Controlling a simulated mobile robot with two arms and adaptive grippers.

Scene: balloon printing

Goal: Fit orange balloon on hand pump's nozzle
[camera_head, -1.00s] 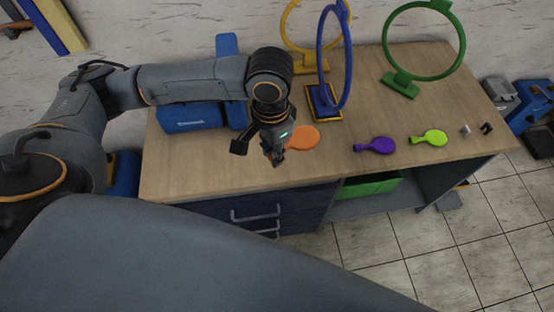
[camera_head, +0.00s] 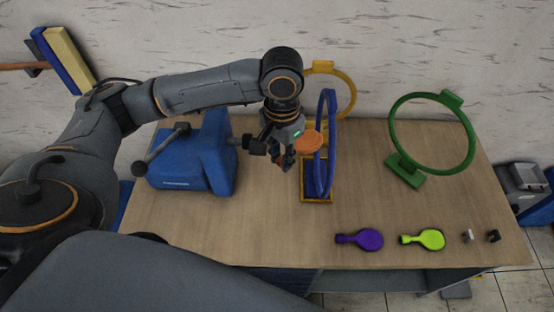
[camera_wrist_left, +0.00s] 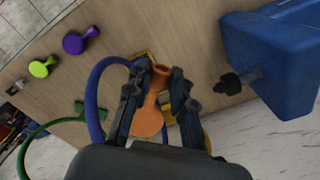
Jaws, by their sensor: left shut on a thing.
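My left gripper (camera_head: 283,160) is shut on the orange balloon (camera_head: 308,142) and holds it above the table. In the left wrist view the orange balloon (camera_wrist_left: 149,120) sits between the two fingers, its neck toward the fingertips. The blue pump (camera_head: 195,160) stands on the table to the left of my left gripper. Its dark nozzle (camera_head: 247,142) points right, toward the gripper. In the left wrist view the nozzle (camera_wrist_left: 232,84) is to the right of the fingers, apart from the balloon. My right gripper is not in view.
A blue ring stand (camera_head: 325,145) is close to the right of the balloon, with a yellow ring (camera_head: 335,72) behind. A green ring stand (camera_head: 407,172) is farther right. Purple (camera_head: 366,240) and lime (camera_head: 429,239) balloons lie near the table's front edge. The left front of the table is clear.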

